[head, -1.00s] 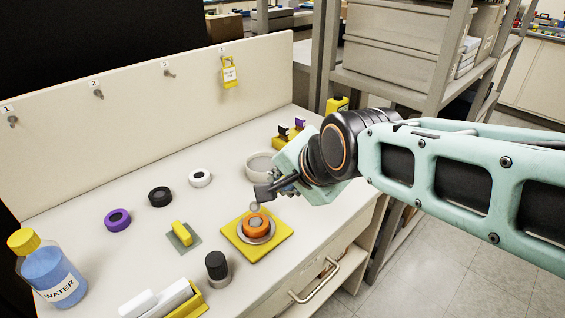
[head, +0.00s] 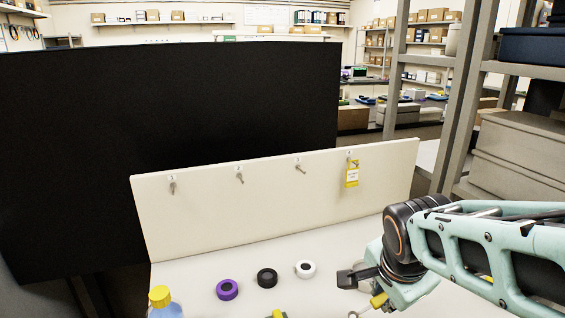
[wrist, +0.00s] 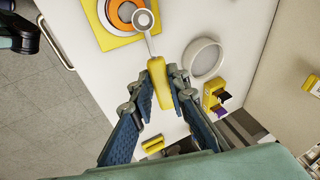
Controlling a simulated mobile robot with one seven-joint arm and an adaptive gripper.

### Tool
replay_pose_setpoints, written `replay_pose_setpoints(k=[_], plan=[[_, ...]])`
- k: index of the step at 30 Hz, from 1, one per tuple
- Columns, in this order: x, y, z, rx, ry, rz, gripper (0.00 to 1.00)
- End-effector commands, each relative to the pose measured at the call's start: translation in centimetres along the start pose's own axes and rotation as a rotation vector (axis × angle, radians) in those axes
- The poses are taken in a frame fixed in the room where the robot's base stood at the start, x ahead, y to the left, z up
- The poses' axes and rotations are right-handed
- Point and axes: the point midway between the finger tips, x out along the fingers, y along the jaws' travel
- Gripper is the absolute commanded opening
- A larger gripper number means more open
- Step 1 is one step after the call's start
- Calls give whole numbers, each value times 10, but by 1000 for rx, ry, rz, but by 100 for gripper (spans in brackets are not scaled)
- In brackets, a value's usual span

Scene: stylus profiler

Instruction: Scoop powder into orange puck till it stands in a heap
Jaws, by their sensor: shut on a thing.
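My gripper (wrist: 160,88) is shut on the yellow handle of a scoop (wrist: 158,80); it also shows in the head view (head: 366,284), at the lower right. The scoop's small round grey bowl (wrist: 143,19) overlaps the edge of the orange puck (wrist: 123,12) in the wrist view. I cannot tell its height above the puck or whether it holds powder. The puck sits on a yellow plate (wrist: 97,36) and is cut by the frame's top edge; its fill is not clear. A round white dish (wrist: 203,59) with a pale inside stands beside the scoop.
A yellow rack (wrist: 211,101) with small dark-topped items stands near the dish. A yellow-capped bottle (head: 160,298) stands at left. A low panel (head: 220,215) with hooks and a yellow tag (head: 352,174) closes the back.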

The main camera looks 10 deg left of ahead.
Motion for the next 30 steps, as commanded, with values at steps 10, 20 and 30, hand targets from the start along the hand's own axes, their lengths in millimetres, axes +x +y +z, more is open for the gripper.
replay_pose_setpoints(k=[10, 20, 30], plan=[[2, 2, -2, 9, 0, 164, 0], [-2, -4, -2, 1, -1, 200, 0], [-5, -11, -4, 4, -4, 426, 0]])
